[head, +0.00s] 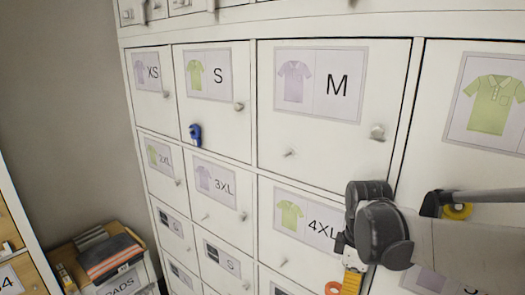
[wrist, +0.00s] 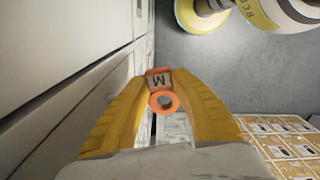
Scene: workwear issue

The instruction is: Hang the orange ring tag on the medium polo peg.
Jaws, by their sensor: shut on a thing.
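My gripper (head: 348,284) is shut on the orange ring tag (head: 333,288), low in the head view in front of the 4XL door. In the wrist view, both yellow fingertips (wrist: 161,86) hold the tag (wrist: 164,101); its block shows an "M" and its ring faces the camera. The M door (head: 340,110) has a lavender collared shirt picture. A small peg (head: 290,153) sticks out at its lower left, bare. The tag is below and right of this peg, apart from it. The fingers' tips are partly cut off in the head view.
A knob (head: 377,132) stands on the M door's right side. A blue tag (head: 195,134) hangs on the S door. Neighbouring doors carry more knobs and pegs. A bin with folded clothes (head: 108,256) stands at lower left.

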